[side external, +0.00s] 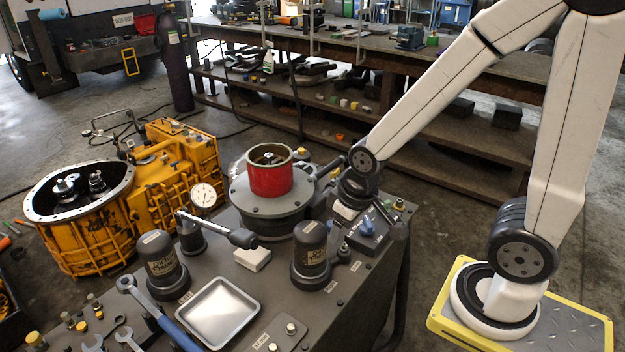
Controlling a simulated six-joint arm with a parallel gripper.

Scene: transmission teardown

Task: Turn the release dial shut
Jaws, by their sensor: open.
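A blue dial (367,223), which looks like the release dial, sits on a dark box at the right end of the grey bench. My gripper (372,220) is lowered at this box, with its dark parts close around the dial. It is open. The wrist and fingers partly hide the dial, and I cannot tell whether a finger touches it or how far it is turned.
A red cylinder (270,175) stands on a round grey housing left of my gripper. Dark capped canisters (311,250), a metal tray (218,311), a dial gauge (203,196) and wrenches occupy the bench. A yellow transmission case (180,190) stands at left.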

